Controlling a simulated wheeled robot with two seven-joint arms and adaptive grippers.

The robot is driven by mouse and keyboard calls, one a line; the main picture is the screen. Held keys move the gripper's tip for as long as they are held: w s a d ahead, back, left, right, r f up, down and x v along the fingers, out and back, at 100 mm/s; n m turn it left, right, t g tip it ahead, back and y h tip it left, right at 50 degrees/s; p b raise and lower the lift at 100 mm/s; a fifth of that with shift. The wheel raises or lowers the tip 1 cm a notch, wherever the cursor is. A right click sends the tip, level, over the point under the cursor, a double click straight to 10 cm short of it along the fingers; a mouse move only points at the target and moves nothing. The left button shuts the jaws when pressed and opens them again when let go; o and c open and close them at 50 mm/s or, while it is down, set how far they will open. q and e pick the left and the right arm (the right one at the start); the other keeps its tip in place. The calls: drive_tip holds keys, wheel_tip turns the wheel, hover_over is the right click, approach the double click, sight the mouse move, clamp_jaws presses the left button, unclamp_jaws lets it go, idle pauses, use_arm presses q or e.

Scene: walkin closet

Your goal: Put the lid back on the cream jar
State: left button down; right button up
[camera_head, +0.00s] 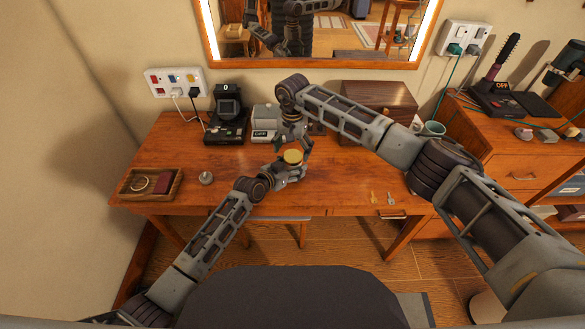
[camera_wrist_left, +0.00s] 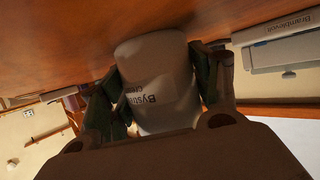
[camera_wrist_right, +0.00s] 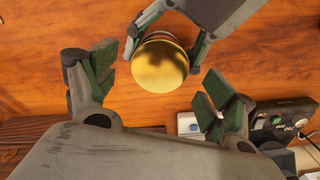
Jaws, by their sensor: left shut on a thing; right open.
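The cream jar (camera_wrist_left: 158,80) is a pale jar with dark lettering, clear in the left wrist view. My left gripper (camera_head: 290,172) is shut around its sides, at the front middle of the desk. The gold round lid (camera_wrist_right: 160,65) shows on top between the left gripper's fingers; it also shows in the head view (camera_head: 292,156). I cannot tell whether it is fully seated on the jar. My right gripper (camera_head: 293,140) is open and empty, just above and behind the lid. In the right wrist view its fingers stand apart on either side of the lid.
A wooden tray (camera_head: 176,189) holding small items and a small grey knob (camera_head: 205,178) are left on the desk (camera_head: 240,165). A black device (camera_head: 226,125), a grey box (camera_head: 264,117) and a wooden box (camera_head: 378,95) stand at the back.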

drive_tip(key=shift+f, duration=0.95)
